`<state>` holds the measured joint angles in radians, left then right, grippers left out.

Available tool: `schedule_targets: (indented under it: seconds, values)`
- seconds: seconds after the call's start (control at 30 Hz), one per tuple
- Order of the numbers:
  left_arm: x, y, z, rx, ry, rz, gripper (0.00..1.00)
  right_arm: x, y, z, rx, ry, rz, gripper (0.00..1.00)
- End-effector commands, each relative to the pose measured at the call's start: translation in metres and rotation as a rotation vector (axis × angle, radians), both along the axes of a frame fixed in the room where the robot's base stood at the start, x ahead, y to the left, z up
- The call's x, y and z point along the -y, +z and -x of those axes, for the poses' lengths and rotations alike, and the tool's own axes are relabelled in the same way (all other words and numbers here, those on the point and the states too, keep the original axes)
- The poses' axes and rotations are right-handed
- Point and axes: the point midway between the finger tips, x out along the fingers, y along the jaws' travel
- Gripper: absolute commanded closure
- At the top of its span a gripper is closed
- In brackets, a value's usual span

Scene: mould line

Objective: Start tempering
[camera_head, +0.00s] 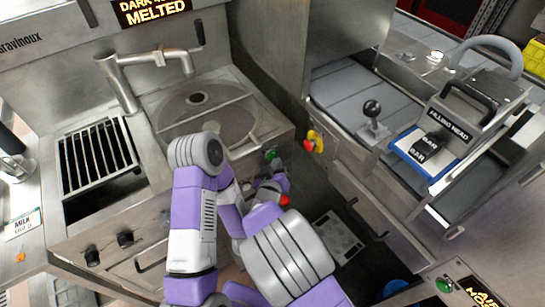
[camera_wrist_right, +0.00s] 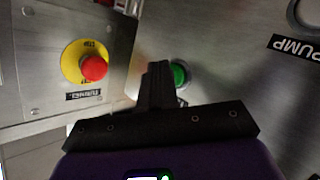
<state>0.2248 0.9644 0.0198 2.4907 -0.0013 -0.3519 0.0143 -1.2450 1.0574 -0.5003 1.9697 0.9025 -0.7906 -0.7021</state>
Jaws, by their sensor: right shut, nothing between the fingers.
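A round green button (camera_head: 271,154) sits on the steel front of the tempering machine, below its round basin (camera_head: 210,125). It also shows in the right wrist view (camera_wrist_right: 180,75). My right gripper (camera_head: 278,178) is shut and empty close to this button. In the right wrist view its dark fingertips (camera_wrist_right: 158,70) overlap the button's left edge; I cannot tell whether they touch it. The sign (camera_head: 155,10) above the basin reads "MELTED" on its lower line. My left gripper is not in view.
A red stop knob on a yellow plate (camera_wrist_right: 90,66) is left of the fingers in the right wrist view. A "PUMP" label (camera_wrist_right: 295,47) is at right there. The filling head (camera_head: 455,115) and moulds stand at right; a slatted grate (camera_head: 97,157) is at left.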

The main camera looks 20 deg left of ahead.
Motion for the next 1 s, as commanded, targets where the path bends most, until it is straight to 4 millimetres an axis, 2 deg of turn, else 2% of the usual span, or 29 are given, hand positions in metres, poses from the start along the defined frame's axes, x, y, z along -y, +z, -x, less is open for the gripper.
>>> schedule_targets:
  seconds: [1.0]
  values:
    - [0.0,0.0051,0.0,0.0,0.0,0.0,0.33,-0.0074,0.0003,-0.0057,0.001,0.0,-0.001,1.0]
